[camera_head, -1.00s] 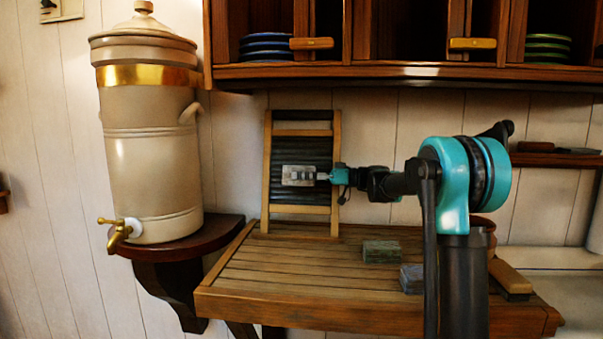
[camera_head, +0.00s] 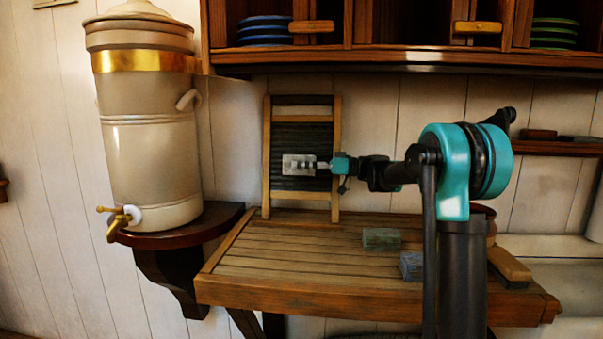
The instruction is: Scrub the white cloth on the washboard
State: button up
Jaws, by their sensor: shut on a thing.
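The washboard (camera_head: 298,196) stands upright on the slatted wooden counter, leaning near the wall. It has a light wooden frame and a dark ribbed panel. The white cloth (camera_head: 290,171) shows as a small pale grey-white rectangle in front of the ribbed panel, around its middle. My gripper (camera_head: 313,165) reaches in from the right and is shut on the cloth. Its fingers cover part of the cloth. The cloth appears to lie flat against the ribs, but I cannot tell how firmly it touches.
The slatted counter (camera_head: 270,268) holds a green block (camera_head: 381,239), a grey-blue block (camera_head: 411,266) and a wooden brush (camera_head: 510,266) on the right. A large beige urn (camera_head: 150,140) with a brass tap stands on the left shelf (camera_head: 185,232). A cupboard (camera_head: 400,61) hangs above.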

aim_at(301, 174)
jog(key=shift+w+r, duration=0.25)
jog(key=shift+r, duration=1.1)
jog(key=shift+w+r, duration=0.25)
jog(key=shift+r, duration=1.1)
jog(key=shift+w+r, duration=0.25)
jog(key=shift+r, duration=1.1)
jog(key=shift+s+f, duration=0.6)
jog(key=shift+f, duration=1.15)
jog(key=shift+s+f, duration=0.6)
jog(key=shift+f, duration=1.2)
jog(key=shift+s+f, duration=0.6)
jog(key=shift+f, duration=1.15)
jog(key=shift+w+r, duration=0.4)
jog(key=shift+r, duration=1.4)
jog(key=shift+w+r, duration=0.45)
jog(key=shift+r, duration=1.4)
jog(key=shift+w+r, duration=0.4)
jog(key=shift+r, duration=1.4)
jog(key=shift+s+f, duration=0.45)
jog(key=shift+f, duration=0.65)
jog(key=shift+s+f, duration=0.5)
jog(key=shift+f, duration=0.65)
jog(key=shift+s+f, duration=0.45)
jog(key=shift+f, duration=0.65)
